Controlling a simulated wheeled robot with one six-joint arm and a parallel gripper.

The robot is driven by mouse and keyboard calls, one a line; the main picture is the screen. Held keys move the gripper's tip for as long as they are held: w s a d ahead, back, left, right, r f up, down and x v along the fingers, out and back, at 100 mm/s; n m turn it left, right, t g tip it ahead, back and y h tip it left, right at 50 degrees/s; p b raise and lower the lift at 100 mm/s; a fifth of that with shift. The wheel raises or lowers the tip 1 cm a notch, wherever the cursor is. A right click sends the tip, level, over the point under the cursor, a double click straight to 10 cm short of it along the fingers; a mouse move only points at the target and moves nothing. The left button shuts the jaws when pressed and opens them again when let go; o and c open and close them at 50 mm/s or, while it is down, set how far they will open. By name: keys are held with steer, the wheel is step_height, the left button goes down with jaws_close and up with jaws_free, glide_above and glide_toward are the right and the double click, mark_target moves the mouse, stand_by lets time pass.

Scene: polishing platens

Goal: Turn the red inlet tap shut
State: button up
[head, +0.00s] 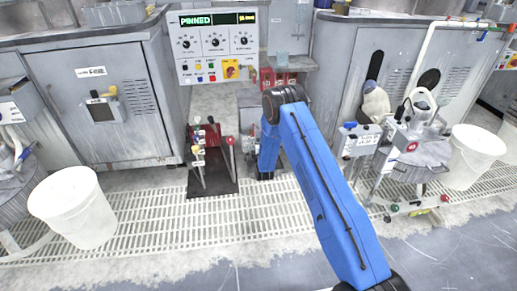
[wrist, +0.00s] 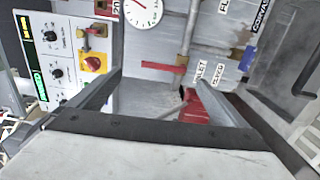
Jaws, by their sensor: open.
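A red tap lever (wrist: 165,67) sits on a grey pipe (wrist: 187,40) in the wrist view, close to a label that seems to read INLET (wrist: 201,69). The lever lies across the line of the pipe. My gripper (wrist: 157,78) has its two fingers spread, with nothing seen held between them. In the picture the lever shows between and just above the fingertips; whether they touch it I cannot tell. In the head view my gripper is hidden behind my blue arm, and I cannot make out the lever there.
The control panel (head: 218,47) stands close on the left; it also fills the left of the wrist view (wrist: 58,60). A red knob on yellow (wrist: 93,64), a round gauge (wrist: 143,10) and a blue handle (wrist: 249,56) are nearby. A red part (wrist: 200,108) lies partly behind the right finger.

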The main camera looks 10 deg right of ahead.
steer(key=s, duration=0.6)
steer(key=shift+s, duration=0.4)
steer(key=shift+d, duration=0.1)
step_height(320, 180, up, 19)
steer(key=s+d+m+g, duration=0.2)
steer(key=m+g, duration=0.1)
steer(key=m, duration=0.2)
steer(key=s+d+r+m+g, duration=0.2)
steer(key=s+r, duration=0.6)
steer(key=s+d+r+m+g, duration=0.2)
steer(key=s+r, duration=0.5)
steer(key=r, duration=0.1)
steer(key=s+d+r+m+g, duration=0.2)
steer(key=s+r, duration=0.2)
steer(key=s, duration=0.8)
steer(key=s+d+r+m+g, duration=0.1)
steer(key=s+r+m, duration=0.2)
steer(key=s, duration=0.8)
steer(key=s+d+m+g, duration=0.1)
steer(key=s+m, duration=0.1)
steer(key=s, duration=1)
steer(key=s+d+f+m+g, duration=0.1)
steer(key=s+m+g, duration=0.1)
steer(key=s, duration=1)
steer(key=shift+s+d, duration=0.4)
